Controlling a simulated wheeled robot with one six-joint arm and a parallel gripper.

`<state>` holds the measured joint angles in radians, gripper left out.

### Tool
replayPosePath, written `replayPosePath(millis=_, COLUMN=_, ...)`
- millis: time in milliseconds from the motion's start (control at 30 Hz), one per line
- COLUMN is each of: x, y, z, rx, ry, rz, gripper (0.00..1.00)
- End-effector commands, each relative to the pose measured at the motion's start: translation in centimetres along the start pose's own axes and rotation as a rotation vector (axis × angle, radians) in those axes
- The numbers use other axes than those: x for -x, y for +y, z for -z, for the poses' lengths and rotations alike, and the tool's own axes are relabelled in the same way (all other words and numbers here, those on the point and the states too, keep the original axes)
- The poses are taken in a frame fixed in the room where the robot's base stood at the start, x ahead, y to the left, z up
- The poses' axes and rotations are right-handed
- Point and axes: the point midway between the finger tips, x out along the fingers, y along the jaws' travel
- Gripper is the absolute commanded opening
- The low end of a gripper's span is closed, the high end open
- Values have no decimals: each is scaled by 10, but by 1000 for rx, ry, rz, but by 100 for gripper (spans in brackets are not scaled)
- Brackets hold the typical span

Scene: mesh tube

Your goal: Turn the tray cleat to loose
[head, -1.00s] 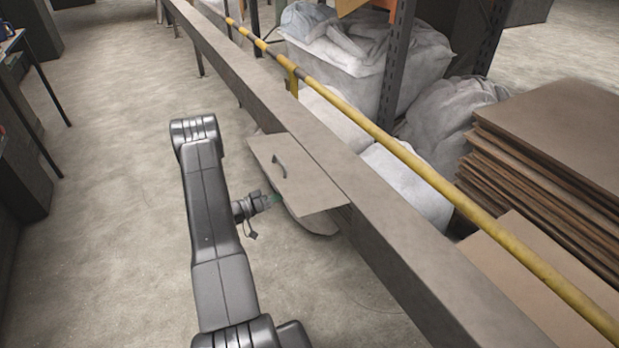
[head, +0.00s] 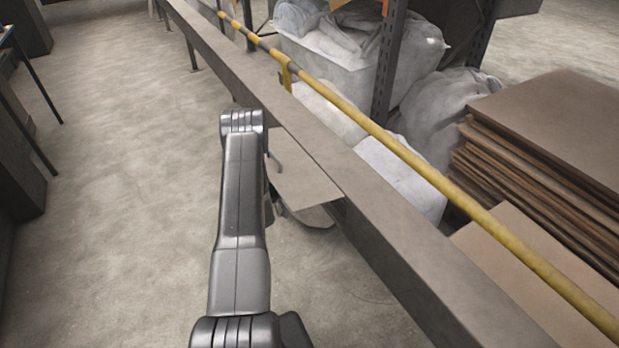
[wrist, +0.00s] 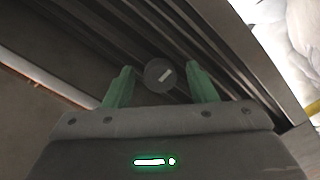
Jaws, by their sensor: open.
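My gripper (wrist: 159,72) is open, with one green finger on each side of the knob. Small gaps show between the knob and both fingers; whether the fingertips reach to its depth is unclear. In the head view my arm hides the gripper and the cleat.
A long grey beam (head: 375,225) runs diagonally along the panel's right side. A yellow rail (head: 430,174) runs beyond it, with white sacks (head: 395,170) and stacked brown boards (head: 560,130) behind. The concrete floor (head: 120,200) on the left is clear.

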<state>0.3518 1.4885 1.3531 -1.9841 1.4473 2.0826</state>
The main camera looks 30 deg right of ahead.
Motion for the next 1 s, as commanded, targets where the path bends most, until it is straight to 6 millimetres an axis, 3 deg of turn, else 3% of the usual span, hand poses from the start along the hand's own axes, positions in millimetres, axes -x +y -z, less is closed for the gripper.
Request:
replayPosePath(millis=100, x=0, y=0, z=0, rx=0, ry=0, rz=0, gripper=48)
replayPosePath(millis=300, x=0, y=0, z=0, rx=0, ry=0, rz=0, gripper=8)
replayPosePath(millis=667, x=1, y=-2, z=-2, rx=47, ry=0, rz=0, gripper=7)
replayPosePath(millis=1000, x=0, y=-5, z=-4, rx=277, ry=0, rz=0, gripper=7)
